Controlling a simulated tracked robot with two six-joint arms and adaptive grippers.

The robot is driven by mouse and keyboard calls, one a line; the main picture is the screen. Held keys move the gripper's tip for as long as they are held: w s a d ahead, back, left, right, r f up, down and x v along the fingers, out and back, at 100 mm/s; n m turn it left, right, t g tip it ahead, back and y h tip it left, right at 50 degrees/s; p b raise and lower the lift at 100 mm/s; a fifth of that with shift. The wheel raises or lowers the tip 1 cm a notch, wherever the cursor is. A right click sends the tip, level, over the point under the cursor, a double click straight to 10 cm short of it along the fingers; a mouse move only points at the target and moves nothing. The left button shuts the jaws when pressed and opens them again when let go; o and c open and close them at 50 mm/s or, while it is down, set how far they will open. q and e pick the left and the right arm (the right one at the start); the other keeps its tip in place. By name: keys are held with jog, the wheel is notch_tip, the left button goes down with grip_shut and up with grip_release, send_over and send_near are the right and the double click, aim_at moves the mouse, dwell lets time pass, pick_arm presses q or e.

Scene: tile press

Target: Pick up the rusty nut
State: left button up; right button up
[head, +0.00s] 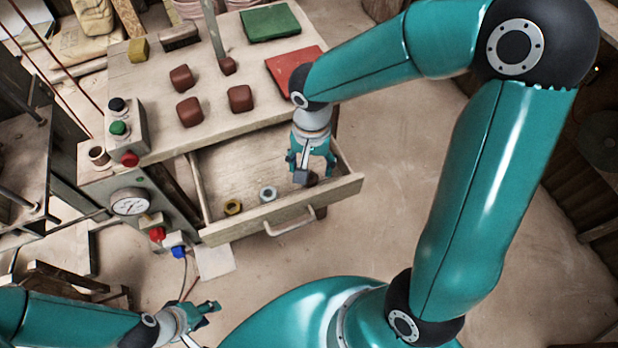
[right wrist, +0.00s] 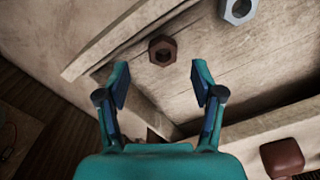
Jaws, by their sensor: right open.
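The rusty nut (right wrist: 154,47) is a dark brown hexagonal ring lying on the bottom of the open wooden drawer (head: 335,194). In the right wrist view it lies just beyond my right gripper's fingertips (right wrist: 160,74), in line with the gap between them. My right gripper (head: 311,168) is open and empty, over the right part of the drawer. It largely hides the rusty nut in the head view, where a brown bit (head: 313,179) shows beside it. My left gripper (head: 206,313) is low at the bottom left, away from the drawer; its opening is unclear.
A grey nut (head: 268,188) and a brass nut (head: 233,203) lie left of the rusty nut in the drawer. The drawer walls surround them. The tabletop (head: 150,80) above holds brown blocks, a red tile (head: 292,66) and a green tile (head: 270,23). A control box (head: 133,128) stands left.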

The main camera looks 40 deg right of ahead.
aim_at(310, 179)
jog(key=f, duration=0.5)
jog(key=shift+w+f, duration=0.25)
jog(key=shift+f, duration=0.05)
jog(key=c, duration=1.2)
grip_shut()
jog(key=shift+r, duration=0.15)
